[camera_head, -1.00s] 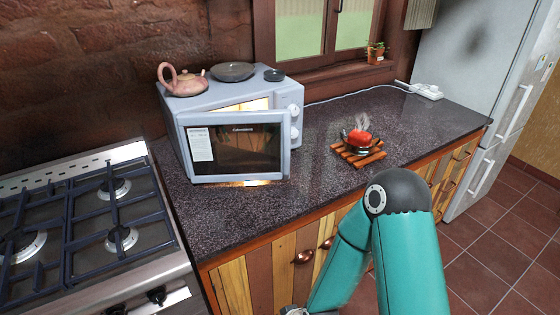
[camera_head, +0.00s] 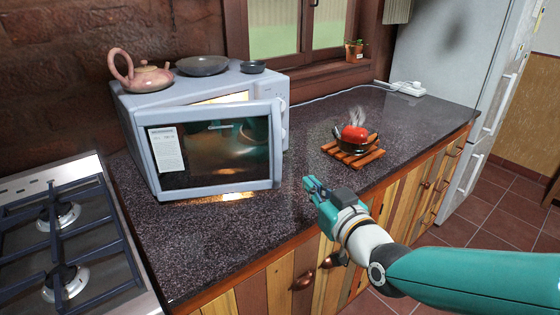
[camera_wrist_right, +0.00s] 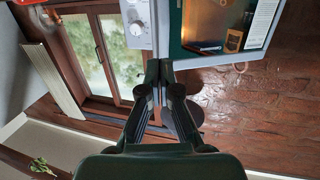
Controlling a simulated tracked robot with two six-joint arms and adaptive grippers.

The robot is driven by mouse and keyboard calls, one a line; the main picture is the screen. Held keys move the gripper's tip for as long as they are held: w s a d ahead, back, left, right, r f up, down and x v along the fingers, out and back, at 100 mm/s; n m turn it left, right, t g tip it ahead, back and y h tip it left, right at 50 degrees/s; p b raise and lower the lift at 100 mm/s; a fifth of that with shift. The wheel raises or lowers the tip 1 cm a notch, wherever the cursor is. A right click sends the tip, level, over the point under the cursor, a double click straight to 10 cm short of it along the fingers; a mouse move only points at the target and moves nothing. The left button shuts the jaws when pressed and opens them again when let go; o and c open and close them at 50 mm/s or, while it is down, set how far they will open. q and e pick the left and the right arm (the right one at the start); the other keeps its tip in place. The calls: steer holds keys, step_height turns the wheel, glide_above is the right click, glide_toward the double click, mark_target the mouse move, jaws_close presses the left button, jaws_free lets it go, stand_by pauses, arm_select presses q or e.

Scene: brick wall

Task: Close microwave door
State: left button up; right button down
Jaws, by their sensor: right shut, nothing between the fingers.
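The grey microwave (camera_head: 137,117) stands on the dark counter at the left, its lit inside showing through a gap above the door. Its door (camera_head: 277,150) is partly open, hinged on the left, with its free right edge out toward me. My right gripper (camera_head: 308,186) is shut and empty, just right of that free edge and apart from it in the head view. In the right wrist view, upside down, the gripper's closed fingertips (camera_wrist_right: 159,70) show at the gap between the door frame (camera_wrist_right: 225,57) and the knob panel (camera_wrist_right: 137,15). My left gripper is not in view.
A pink teapot (camera_head: 143,76), a dark plate (camera_head: 202,66) and a small dark bowl (camera_head: 253,66) sit on the microwave. A steaming pot (camera_head: 357,140) stands on a wooden trivet (camera_head: 343,155) to the right. A gas stove (camera_head: 60,240) is at the left.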

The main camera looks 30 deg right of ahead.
mark_target(280, 156)
arm_select(q)
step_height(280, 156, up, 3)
steer(key=p, duration=0.2)
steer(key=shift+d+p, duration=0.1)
steer(key=shift+p, duration=0.3)
arm_select(e)
steer(key=w+d+f, duration=0.1)
steer(key=w, duration=1.1)
steer(key=shift+w+d, duration=0.4)
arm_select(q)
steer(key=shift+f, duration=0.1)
